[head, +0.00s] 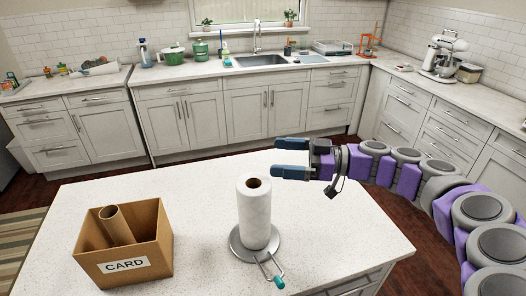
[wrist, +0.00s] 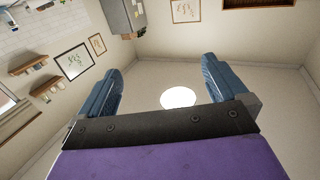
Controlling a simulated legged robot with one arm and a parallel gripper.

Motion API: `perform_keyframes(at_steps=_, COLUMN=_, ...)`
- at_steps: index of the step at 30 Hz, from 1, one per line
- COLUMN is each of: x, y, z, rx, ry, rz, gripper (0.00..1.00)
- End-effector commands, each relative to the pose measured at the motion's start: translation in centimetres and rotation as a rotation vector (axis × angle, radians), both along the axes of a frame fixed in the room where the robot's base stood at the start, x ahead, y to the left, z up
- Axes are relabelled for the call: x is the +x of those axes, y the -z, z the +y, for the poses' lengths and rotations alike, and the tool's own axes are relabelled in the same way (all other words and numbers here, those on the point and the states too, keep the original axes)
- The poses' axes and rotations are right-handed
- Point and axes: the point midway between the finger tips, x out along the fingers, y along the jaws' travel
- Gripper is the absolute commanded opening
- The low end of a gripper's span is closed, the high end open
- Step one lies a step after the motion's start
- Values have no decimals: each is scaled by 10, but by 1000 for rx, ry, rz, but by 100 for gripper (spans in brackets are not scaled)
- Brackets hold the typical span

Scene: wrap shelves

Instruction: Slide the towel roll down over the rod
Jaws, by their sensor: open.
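The white towel roll (head: 256,215) stands upright on the round grey base (head: 236,246) of its holder on the island counter. Its brown core opening shows on top, and no rod tip stands out above it. My gripper (head: 280,158) is open and empty, above and slightly right of the roll, apart from it. Its two blue fingers point left. In the wrist view my gripper (wrist: 165,85) is open with nothing between its fingers; that view faces the ceiling and walls, and the roll is not in it.
A cardboard box (head: 124,245) marked CARD holds a brown cardboard tube (head: 116,225) at the left of the counter. A wire arm with a teal tip (head: 279,282) extends from the holder toward the front edge. The counter between box and roll is clear.

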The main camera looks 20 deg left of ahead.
Motion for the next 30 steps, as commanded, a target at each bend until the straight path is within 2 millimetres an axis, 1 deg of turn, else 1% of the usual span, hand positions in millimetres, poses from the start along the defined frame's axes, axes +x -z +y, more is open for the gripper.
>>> perform_keyframes(at_steps=1, x=4, y=-2, z=-12, rx=0, ry=8, rz=0, gripper=100)
perform_keyframes(at_steps=6, x=9, y=-1, z=-49, rx=-1, ry=9, rz=1, gripper=100)
perform_keyframes(at_steps=9, x=11, y=-1, z=-69, rx=-2, ry=7, rz=1, gripper=100)
perform_keyframes(at_steps=13, x=13, y=-1, z=-88, rx=-2, ry=7, rz=0, gripper=100)
perform_keyframes(at_steps=15, x=14, y=-1, z=-94, rx=-2, ry=5, rz=0, gripper=100)
perform_keyframes(at_steps=19, x=14, y=0, z=-101, rx=-1, ry=4, rz=0, gripper=100)
perform_keyframes(at_steps=30, x=14, y=0, z=-102, rx=-1, ry=3, rz=0, gripper=100)
